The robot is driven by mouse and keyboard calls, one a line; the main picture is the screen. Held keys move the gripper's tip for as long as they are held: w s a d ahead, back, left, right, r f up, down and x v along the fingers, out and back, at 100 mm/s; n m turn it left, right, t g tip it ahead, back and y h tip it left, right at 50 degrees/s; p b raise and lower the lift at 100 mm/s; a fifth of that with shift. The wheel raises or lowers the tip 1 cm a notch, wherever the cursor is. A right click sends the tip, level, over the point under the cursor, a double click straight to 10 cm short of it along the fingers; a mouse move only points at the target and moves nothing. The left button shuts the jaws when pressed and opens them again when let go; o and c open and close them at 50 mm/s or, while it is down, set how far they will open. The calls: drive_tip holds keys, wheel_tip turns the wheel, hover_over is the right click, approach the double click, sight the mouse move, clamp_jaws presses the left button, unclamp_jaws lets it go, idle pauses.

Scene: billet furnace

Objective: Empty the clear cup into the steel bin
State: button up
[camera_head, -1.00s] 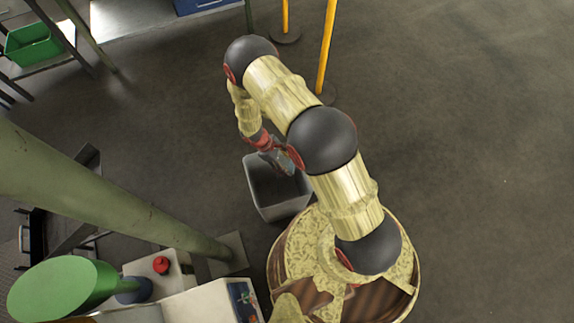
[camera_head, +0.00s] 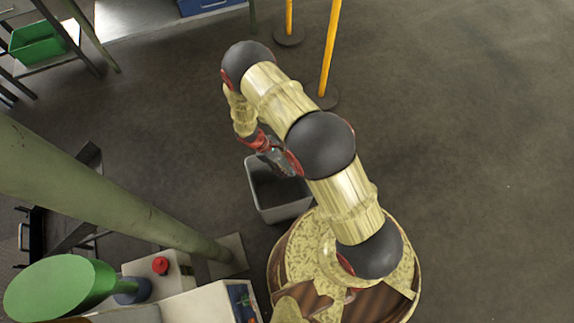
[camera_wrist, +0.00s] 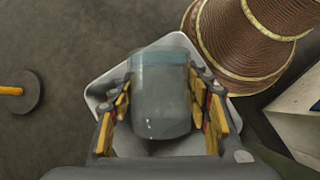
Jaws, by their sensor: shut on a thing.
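The clear cup (camera_wrist: 160,95) is between the two fingers of my gripper (camera_wrist: 163,108) in the wrist view. The fingers press on its left and right sides. The cup looks see-through and grey-blue; I cannot make out its contents or exact tilt. The steel bin (camera_head: 284,211) is a grey, square open-topped box on the floor in the head view. My gripper (camera_head: 276,158) is above the bin's far part there, with the cup mostly hidden. In the wrist view the bin's pale rim (camera_wrist: 96,92) shows behind the cup.
A green post (camera_head: 110,195) slants up left of the bin. Light cabinets (camera_head: 200,302) with a red button (camera_head: 160,265) stand at the lower left. Yellow posts (camera_head: 328,50) stand beyond the bin. The floor to the right is clear.

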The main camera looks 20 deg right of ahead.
drive_tip(key=shift+w+a+g+h+b, duration=0.2)
drive_tip(key=shift+g+h+b, duration=0.15)
drive_tip(key=shift+b, duration=0.45)
drive_tip(key=shift+r+h+b, duration=0.25)
drive_tip(key=shift+b, duration=0.05)
drive_tip(key=shift+w+a+g+h+b, duration=0.1)
drive_tip(key=shift+a+g+h+b, duration=0.3)
drive_tip(key=shift+b, duration=0.45)
drive_tip(key=shift+w+r+h+b, duration=0.1)
drive_tip(key=shift+r+h+b, duration=0.1)
drive_tip(key=shift+h+b, duration=0.25)
idle(2.3)
